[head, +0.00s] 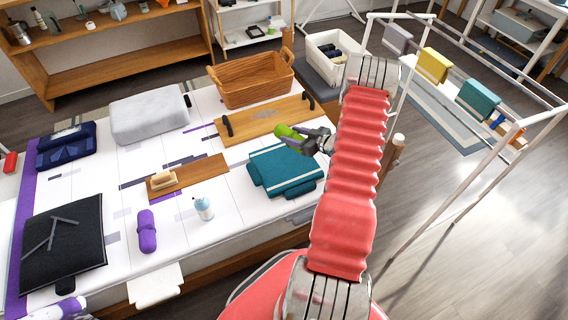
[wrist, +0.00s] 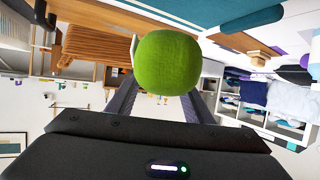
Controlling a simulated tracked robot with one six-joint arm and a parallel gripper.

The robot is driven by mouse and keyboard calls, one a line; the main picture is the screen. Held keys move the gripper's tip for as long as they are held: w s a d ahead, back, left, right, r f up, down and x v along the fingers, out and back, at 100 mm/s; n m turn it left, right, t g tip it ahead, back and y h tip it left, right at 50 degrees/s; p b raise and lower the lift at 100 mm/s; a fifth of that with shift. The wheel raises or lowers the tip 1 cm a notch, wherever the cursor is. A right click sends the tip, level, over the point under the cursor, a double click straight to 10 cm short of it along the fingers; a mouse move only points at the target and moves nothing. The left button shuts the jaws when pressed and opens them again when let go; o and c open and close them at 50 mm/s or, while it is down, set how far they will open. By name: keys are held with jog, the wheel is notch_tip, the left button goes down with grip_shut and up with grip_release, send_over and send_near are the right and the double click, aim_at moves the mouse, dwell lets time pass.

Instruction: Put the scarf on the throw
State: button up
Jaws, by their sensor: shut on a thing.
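The scarf looks to be the green rolled cloth (head: 287,131), shut between the jaws of my gripper (head: 308,138). In the wrist view the green scarf (wrist: 167,63) shows as a rounded end between the two fingers, hiding what is behind it. The throw is probably the teal folded cloth with a pale stripe (head: 283,168), lying on the bed just below my gripper in the head view. Teal cloth (wrist: 225,13) also shows along the top of the wrist view. The scarf seems held above the bed, apart from the throw.
A wooden board with black handles (head: 262,117) and a wicker basket (head: 252,80) lie behind. A brush (head: 163,180) on a board, a spray bottle (head: 204,209) and a purple roll (head: 146,230) are left. A grey folded cloth (head: 150,116) lies farther back. A white drying rack (head: 470,200) stands right.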

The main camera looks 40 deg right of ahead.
jog(key=shift+f, duration=2.9)
jog(key=shift+f, duration=0.1)
jog(key=shift+f, duration=1.95)
jog(key=shift+f, duration=0.15)
jog(key=o, duration=1.3)
jog(key=shift+c, duration=0.2)
jog(key=v, duration=1.2)
